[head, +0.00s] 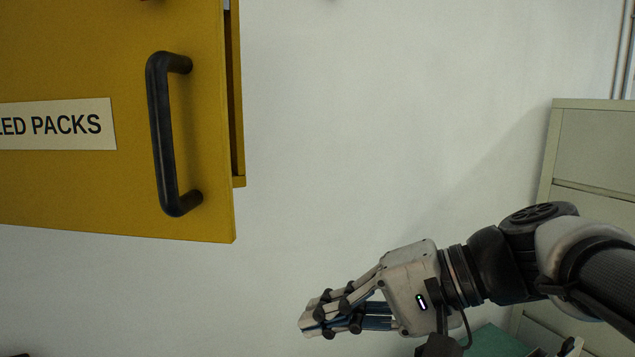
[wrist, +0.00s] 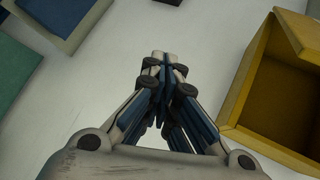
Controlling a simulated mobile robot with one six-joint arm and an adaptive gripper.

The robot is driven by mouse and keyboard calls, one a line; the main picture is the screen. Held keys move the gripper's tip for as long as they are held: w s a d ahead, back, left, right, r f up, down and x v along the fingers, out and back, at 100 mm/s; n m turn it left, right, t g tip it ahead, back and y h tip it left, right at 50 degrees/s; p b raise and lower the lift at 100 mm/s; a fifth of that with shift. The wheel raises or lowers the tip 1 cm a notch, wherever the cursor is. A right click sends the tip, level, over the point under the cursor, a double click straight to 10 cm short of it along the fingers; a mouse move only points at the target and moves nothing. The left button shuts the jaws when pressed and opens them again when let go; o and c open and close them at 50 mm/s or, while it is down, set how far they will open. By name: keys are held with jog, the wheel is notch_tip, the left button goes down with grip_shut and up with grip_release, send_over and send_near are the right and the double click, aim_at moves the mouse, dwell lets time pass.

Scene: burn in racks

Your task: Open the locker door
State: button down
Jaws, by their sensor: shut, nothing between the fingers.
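The yellow locker door (head: 60,190) fills the upper left of the head view. It carries a black vertical bar handle (head: 161,130) near its right edge and a white label (head: 60,124) ending in "LED PACKS". The door looks swung out from the locker body (head: 239,120), whose edge shows behind it. In the wrist view, the yellow locker (wrist: 245,100) is at the right, with a dark inside partly visible. My gripper (head: 310,324) is below and right of the handle, apart from it, pointing left. Its fingers are closed together (wrist: 162,58) and empty.
A pale wall (head: 380,120) lies behind, with clear space between the door and my arm. A beige cabinet (head: 595,150) stands at the right edge. A green surface (head: 495,342) shows low down. Blue and green-topped objects (wrist: 20,65) are at the wrist view's upper left.

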jog(key=w+d+r+y+p, duration=0.1)
jog(key=w+r+y+p, duration=0.2)
jog(key=r, duration=0.6)
jog(key=w+r+y+p, duration=0.2)
jog(key=w+r, duration=0.3)
jog(key=r, duration=0.3)
jog(key=s+a+p, duration=0.2)
jog(key=a, duration=0.7)
jog(key=shift+s+r+n+t+y, duration=0.2)
jog(key=shift+r+n+t+y, duration=0.1)
jog(key=shift+r, duration=0.05)
